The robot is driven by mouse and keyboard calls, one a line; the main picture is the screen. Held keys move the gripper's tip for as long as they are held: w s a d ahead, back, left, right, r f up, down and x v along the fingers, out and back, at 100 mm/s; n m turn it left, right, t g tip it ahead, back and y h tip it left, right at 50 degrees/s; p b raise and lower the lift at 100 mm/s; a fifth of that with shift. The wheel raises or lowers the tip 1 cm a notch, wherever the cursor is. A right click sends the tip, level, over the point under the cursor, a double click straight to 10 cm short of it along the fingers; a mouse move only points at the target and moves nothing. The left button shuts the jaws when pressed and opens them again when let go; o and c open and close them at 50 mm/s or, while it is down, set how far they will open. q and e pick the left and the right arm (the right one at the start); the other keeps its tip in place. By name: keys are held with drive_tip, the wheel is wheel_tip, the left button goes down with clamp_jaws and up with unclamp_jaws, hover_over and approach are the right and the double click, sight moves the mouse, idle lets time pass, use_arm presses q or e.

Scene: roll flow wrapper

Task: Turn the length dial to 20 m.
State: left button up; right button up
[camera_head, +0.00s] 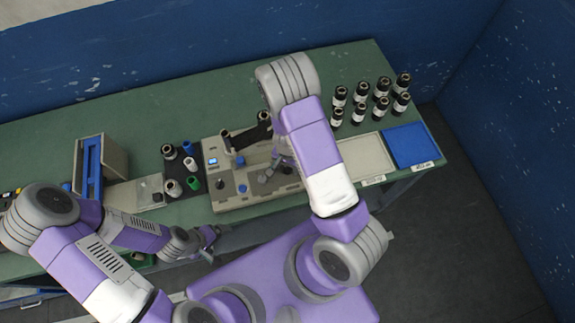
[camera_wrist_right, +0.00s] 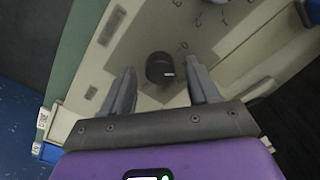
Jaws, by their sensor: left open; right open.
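The wrapper machine (camera_head: 250,196) is a beige panel-topped unit on the green bench. My right gripper (camera_wrist_right: 162,76) is open, with one finger on each side of the dial and gaps visible. In the head view my right gripper (camera_head: 276,163) is over the machine's right part, and that dial cannot be made out. My left gripper (camera_head: 211,240) is open and empty in front of the bench.
A black knob (camera_head: 221,184) and a blue knob (camera_head: 241,187) sit on the machine's left front. Several dark rolls (camera_head: 360,113) stand back right, near a beige tray (camera_head: 366,161) and a blue tray (camera_head: 411,146). Spools (camera_head: 173,188) stand left of the machine.

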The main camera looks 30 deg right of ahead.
sight(288, 168)
wheel_tip(288, 168, up, 7)
drive_tip(key=shift+r+p, duration=0.2)
drive_tip(key=shift+p, duration=0.65)
